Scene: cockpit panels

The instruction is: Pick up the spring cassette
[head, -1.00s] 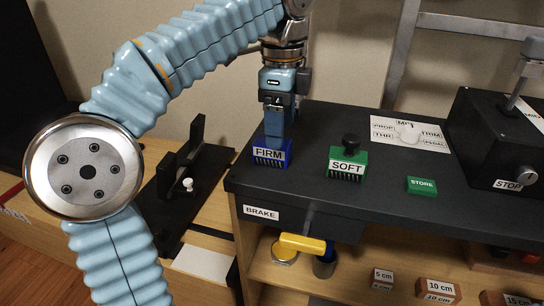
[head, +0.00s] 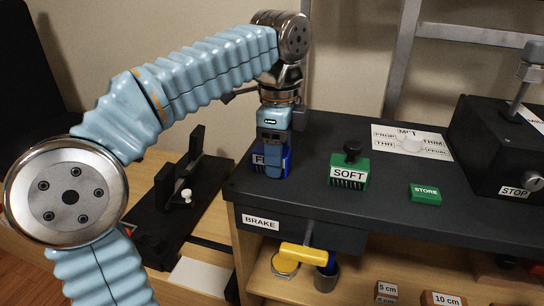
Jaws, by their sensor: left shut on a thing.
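The blue spring cassette labelled FIRM (head: 259,160) stands at the left end of the black panel top. My left gripper (head: 273,168) reaches down over it from above and is shut on it. Its fingers cover the middle of the label, so only the first letters and the blue right side show. I cannot see a gap under the cassette. A green cassette labelled SOFT (head: 348,172), with a black knob on top, stands upright to the right, apart from the gripper. My right gripper is not in view.
A green STORE block (head: 425,192) and a labelled white card (head: 412,142) lie on the panel. A black box with a STOP label (head: 514,191) stands at the right. The yellow brake handle (head: 306,256) hangs below the front edge. A black stand (head: 183,205) is left.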

